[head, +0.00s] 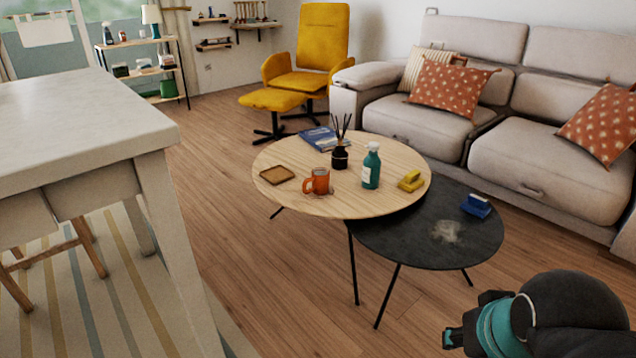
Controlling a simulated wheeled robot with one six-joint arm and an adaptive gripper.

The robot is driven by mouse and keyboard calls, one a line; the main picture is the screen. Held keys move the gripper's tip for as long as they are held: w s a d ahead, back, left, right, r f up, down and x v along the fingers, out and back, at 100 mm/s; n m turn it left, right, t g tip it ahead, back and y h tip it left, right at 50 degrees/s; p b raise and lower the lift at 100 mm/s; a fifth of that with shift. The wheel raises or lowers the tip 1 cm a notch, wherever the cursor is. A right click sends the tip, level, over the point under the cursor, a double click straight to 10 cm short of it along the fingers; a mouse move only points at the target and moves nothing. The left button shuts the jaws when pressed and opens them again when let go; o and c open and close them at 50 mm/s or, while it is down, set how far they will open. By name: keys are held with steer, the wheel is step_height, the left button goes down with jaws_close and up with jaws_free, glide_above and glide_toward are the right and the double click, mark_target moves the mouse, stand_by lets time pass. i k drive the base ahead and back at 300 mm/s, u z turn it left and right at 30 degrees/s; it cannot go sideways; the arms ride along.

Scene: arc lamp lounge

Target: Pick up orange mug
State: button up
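The orange mug (319,181) stands upright on the round light-wood coffee table (275,203), left of a teal bottle. Its handle points to the left. My gripper (447,340) is at the bottom right of the head view, well in front of and to the right of the mug, apart from it. Only a small dark part of the gripper shows and its fingers are not clear. Nothing is seen touching the mug.
Near the mug are a wooden tray (277,175), a black reed diffuser (340,158), the teal bottle (371,168) and a yellow object (411,182). A lower black table (400,243) overlaps in front. A white table (80,120) stands left; open floor (260,270) lies between.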

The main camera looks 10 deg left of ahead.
mark_target(320, 178)
steer(key=u, duration=0.4)
steer(key=i, duration=1.3)
steer(key=u, duration=1.3)
steer(key=i, duration=0.4)
steer(key=u, duration=0.2)
